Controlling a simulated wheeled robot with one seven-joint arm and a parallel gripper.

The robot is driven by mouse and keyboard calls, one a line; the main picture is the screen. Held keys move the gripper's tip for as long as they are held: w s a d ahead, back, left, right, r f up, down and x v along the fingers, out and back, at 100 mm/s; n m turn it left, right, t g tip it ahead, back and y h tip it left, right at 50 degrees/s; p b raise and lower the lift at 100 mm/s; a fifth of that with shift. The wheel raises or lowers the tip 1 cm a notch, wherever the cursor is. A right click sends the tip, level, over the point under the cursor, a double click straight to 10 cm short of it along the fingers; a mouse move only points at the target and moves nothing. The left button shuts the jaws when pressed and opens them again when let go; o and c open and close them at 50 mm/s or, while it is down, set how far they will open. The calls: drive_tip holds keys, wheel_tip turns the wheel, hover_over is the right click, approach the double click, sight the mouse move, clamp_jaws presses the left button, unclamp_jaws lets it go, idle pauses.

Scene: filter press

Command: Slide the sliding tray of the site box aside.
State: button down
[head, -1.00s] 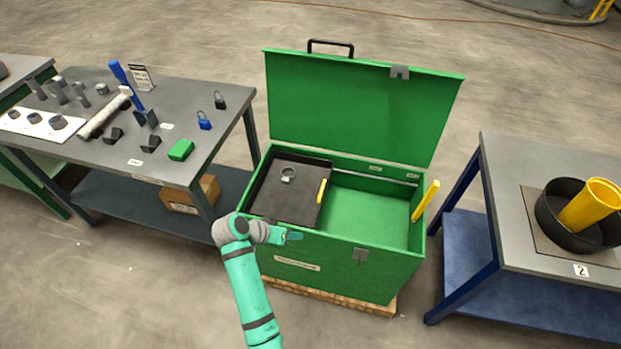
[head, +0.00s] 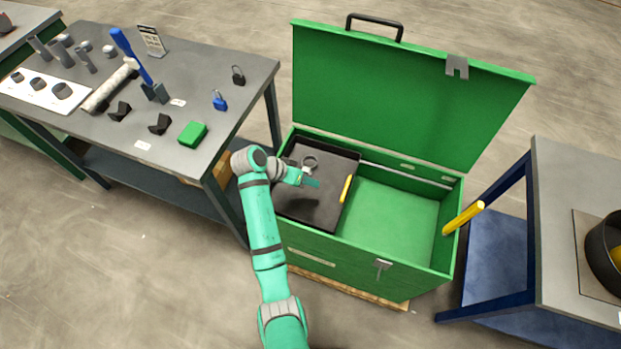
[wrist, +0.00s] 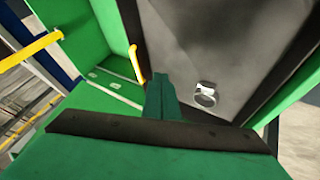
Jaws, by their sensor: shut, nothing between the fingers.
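The green site box (head: 345,252) stands open, its lid tilted back. The dark sliding tray (head: 310,205) sits in the left part of the box, with a yellow handle (head: 346,189) on its right edge. A small grey ring-like item (head: 310,163) lies in the tray; it also shows in the wrist view (wrist: 205,94). The right part of the box is open down to its green floor. My gripper (head: 316,183) is shut and empty, above the tray and left of the yellow handle, apart from it. In the wrist view the handle (wrist: 135,65) is left of the fingers (wrist: 160,85).
A grey workbench (head: 215,75) with tools, padlocks and a green block (head: 193,133) stands to the left. Another table (head: 560,200) with a black pan stands to the right. A yellow bar (head: 463,218) sticks up at the box's right wall. The lid (head: 400,95) rises behind.

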sight(333, 200)
drive_tip(key=x, duration=0.6)
drive_tip(key=shift+s+d+f, duration=0.15)
drive_tip(key=shift+f, duration=0.1)
drive_tip(key=shift+s+d, duration=0.15)
drive_tip(key=shift+d, duration=0.4)
drive_tip(key=shift+s+d, duration=0.15)
drive_tip(key=shift+d, duration=0.35)
drive_tip(key=shift+s+d+r, duration=0.15)
drive_tip(key=shift+d, duration=0.3)
drive_tip(key=shift+s+d+r, duration=0.1)
drive_tip(key=shift+s+d, duration=0.05)
drive_tip(key=shift+d, duration=0.25)
